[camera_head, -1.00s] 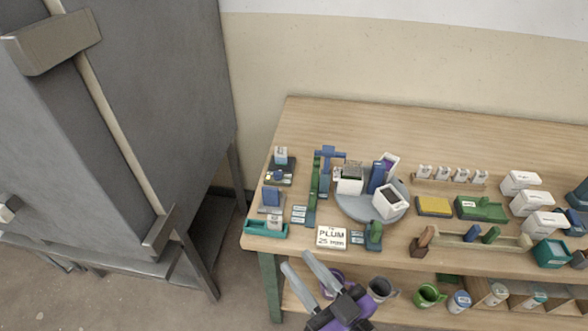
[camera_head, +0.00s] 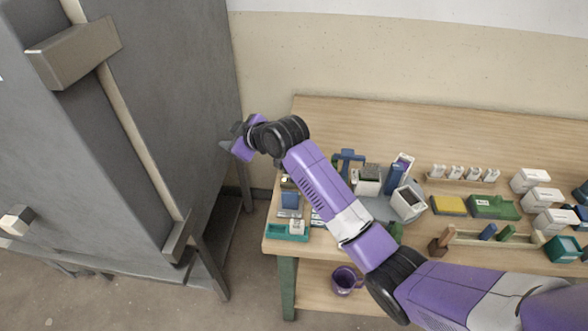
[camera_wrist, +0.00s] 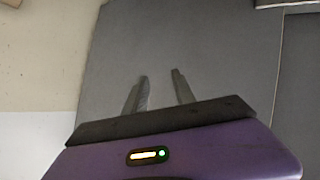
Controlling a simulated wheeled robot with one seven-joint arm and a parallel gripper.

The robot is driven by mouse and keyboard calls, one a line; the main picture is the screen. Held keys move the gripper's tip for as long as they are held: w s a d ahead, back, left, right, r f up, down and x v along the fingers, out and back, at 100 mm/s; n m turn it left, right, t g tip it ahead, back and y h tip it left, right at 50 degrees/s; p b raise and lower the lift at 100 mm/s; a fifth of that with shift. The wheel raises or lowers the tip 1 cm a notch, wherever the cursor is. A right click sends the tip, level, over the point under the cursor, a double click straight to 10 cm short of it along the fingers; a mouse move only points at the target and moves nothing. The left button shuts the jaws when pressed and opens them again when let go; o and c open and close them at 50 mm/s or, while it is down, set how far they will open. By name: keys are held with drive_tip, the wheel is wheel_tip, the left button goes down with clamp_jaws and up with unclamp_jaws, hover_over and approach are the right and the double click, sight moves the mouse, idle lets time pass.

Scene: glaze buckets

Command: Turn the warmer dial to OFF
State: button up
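My gripper (camera_head: 228,146) is in front of the big grey cabinet (camera_head: 175,90), left of the table's back left corner. In the wrist view its two fingers (camera_wrist: 161,76) stand apart with nothing between them, against a plain grey surface. I cannot make out the warmer dial in either current view. A small dark device (camera_head: 287,182) at the table's left edge is mostly hidden behind my arm; I cannot tell whether it is the warmer.
The wooden table (camera_head: 400,125) holds a teal tray (camera_head: 288,235), a blue block (camera_head: 290,200), a grey round plate, a yellow block (camera_head: 447,205) and several white boxes. Its back strip is clear. A purple mug (camera_head: 346,281) is on the lower shelf.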

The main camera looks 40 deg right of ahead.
drive_tip(key=s+d+n+g, duration=0.35)
drive_tip(key=d+g, duration=0.25)
drive_tip(key=d, duration=0.4)
drive_tip(key=s+f+n+g, duration=0.1)
drive_tip(key=s+g, duration=0.1)
drive_tip(key=s, duration=0.1)
drive_tip(key=s+f+n+g, duration=0.1)
drive_tip(key=s+g, duration=0.1)
drive_tip(key=s, duration=0.1)
drive_tip(key=s+d+f+n+g, duration=0.1)
drive_tip(key=s+f+g, duration=0.1)
drive_tip(key=s, duration=0.1)
drive_tip(key=shift+s+d+n, duration=0.1)
drive_tip(key=shift+s+n, duration=0.1)
drive_tip(key=shift+n, duration=0.15)
drive_tip(key=shift+f+p, duration=0.5)
drive_tip(key=shift+f, duration=3.3)
clamp_jaws()
